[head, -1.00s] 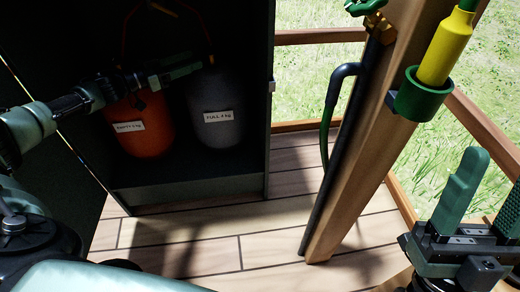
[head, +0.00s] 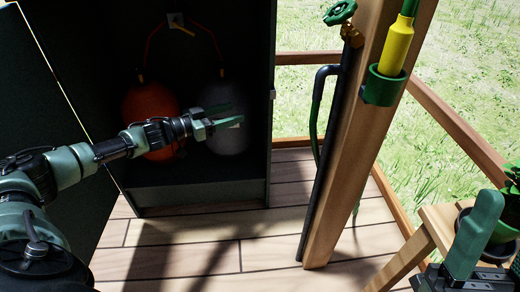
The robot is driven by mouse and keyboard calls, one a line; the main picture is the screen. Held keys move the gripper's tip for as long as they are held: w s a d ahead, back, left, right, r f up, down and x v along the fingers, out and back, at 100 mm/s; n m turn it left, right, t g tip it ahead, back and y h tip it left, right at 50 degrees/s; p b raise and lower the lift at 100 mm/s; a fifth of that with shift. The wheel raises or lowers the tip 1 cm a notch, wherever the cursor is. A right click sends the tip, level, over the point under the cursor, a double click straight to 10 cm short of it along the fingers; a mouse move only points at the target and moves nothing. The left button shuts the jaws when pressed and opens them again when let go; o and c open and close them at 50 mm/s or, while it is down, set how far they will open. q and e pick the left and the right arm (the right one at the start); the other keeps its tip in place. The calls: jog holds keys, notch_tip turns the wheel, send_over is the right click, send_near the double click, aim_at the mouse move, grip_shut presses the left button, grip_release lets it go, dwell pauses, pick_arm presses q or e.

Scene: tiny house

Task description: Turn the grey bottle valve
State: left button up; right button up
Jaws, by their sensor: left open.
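The grey bottle (head: 229,143) stands upright in a dark cabinet, right of an orange bottle (head: 143,106). Its valve at the top (head: 221,74) is dark and hard to make out, with a hose running up from it. My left gripper (head: 237,115) is open and empty, its fingers pointing right in front of the grey bottle's body, below the valve. Whether it touches the bottle I cannot tell. My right gripper (head: 496,250) is at the lower right, partly cut off, with its fingers apart.
Orange hoses rise to a fitting with a yellow lever (head: 183,28) on the cabinet's back wall. A wooden post (head: 349,150) carries a green holder (head: 383,87) with a yellow nozzle (head: 396,46). A green tap wheel (head: 340,12) and a stool with a plant (head: 505,225) are at right.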

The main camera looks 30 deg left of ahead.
pick_arm(q)
jog(key=s+d+f+g+y, duration=0.1)
jog(key=d+f, duration=0.6)
jog(key=d, duration=0.3)
jog(key=shift+s+d+f, duration=0.3)
jog(key=shift+d+f, duration=0.05)
